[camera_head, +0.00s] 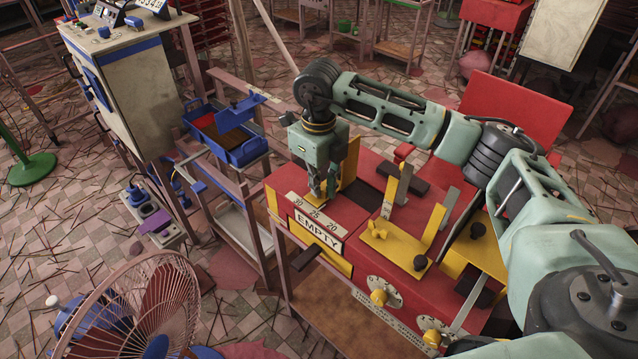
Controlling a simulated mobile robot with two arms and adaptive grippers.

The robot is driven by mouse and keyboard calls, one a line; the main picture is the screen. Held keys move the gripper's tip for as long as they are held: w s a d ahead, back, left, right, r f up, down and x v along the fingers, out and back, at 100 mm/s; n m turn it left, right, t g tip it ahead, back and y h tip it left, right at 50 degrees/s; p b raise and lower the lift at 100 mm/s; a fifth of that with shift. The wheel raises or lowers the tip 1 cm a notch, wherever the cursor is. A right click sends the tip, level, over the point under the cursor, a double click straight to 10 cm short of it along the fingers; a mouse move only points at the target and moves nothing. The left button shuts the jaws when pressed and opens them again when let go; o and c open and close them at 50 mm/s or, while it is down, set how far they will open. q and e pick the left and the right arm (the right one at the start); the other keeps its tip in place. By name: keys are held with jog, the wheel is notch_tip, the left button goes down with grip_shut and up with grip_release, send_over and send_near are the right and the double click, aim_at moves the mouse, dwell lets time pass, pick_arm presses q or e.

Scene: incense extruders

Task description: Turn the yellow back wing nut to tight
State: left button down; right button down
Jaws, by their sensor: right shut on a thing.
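My right gripper (322,190) comes down from above onto the back left part of the red machine (370,185), behind the EMPTY sign. Its fingers are shut on the yellow back wing nut, which they almost wholly hide; its exact angle cannot be told. A yellow bracket (350,163) stands just behind the fingers. My left gripper is not in view.
A dial scale and an EMPTY sign (318,232) are on the machine's left end. A blue tray (245,153) on a stand is at left, a fan (135,310) at front left.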

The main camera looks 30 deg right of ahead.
jog(key=shift+w+r, duration=0.2)
jog(key=shift+r, duration=0.05)
jog(key=c, duration=2.2)
grip_release()
jog(key=shift+o, duration=1.3)
jog(key=shift+s+f, duration=0.1)
jog(key=shift+f, duration=0.05)
notch_tip(320, 180, up, 12)
